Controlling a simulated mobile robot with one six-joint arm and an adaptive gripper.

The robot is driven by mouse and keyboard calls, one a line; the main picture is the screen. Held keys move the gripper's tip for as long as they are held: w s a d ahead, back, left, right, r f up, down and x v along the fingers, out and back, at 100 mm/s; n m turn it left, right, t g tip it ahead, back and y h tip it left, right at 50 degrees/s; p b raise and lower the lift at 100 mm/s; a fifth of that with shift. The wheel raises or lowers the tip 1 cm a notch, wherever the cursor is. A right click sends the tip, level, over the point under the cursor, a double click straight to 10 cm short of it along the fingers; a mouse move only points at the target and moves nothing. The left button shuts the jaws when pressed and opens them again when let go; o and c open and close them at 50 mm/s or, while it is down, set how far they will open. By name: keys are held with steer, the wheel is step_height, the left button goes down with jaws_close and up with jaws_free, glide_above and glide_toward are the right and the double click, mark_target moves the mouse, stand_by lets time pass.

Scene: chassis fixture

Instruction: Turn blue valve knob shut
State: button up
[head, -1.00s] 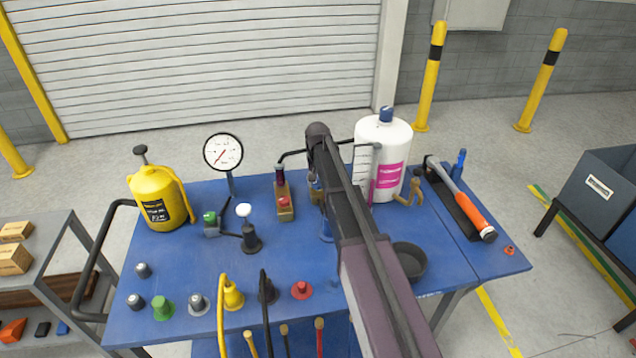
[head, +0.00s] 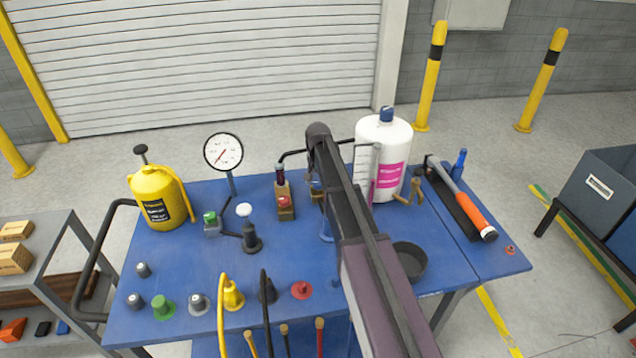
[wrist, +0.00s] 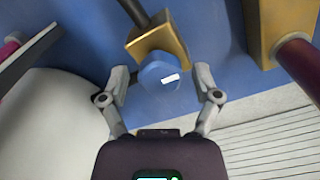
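The blue valve knob (wrist: 159,76) has a white mark on its face and sits on a brass valve body (wrist: 158,42) with a dark pipe. My gripper (wrist: 161,75) is open in the wrist view, with one finger on each side of the knob. A narrow gap shows between the knob and each finger, so I see no contact. In the head view my arm hides the gripper and most of the valve. The knob's white mark is slightly tilted in the wrist view.
A second brass block (wrist: 270,30) with a dark red part is close at the right in the wrist view. A white bottle (head: 383,150) stands beside my arm. A pressure gauge (head: 223,152), yellow sprayer (head: 158,200) and hammer (head: 470,205) are on the blue table (head: 190,265).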

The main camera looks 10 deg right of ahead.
mark_target(318, 182)
steer(key=shift+n, duration=0.4)
steer(key=n, duration=1.2)
steer(key=shift+d+n, duration=0.1)
steer(key=shift+n, duration=0.3)
steer(key=n, duration=0.4)
steer(key=shift+w, duration=0.1)
step_height(318, 182, up, 14)
steer(key=p, duration=1.4)
steer(key=s+f+m+b, duration=0.3)
steer(key=s+m, duration=0.3)
steer(key=s, duration=0.8)
steer(key=s+f+m+b, duration=0.3)
steer(key=s+m, duration=0.3)
steer(key=s, duration=0.9)
steer(key=shift+s, duration=0.1)
stand_by(0.5)
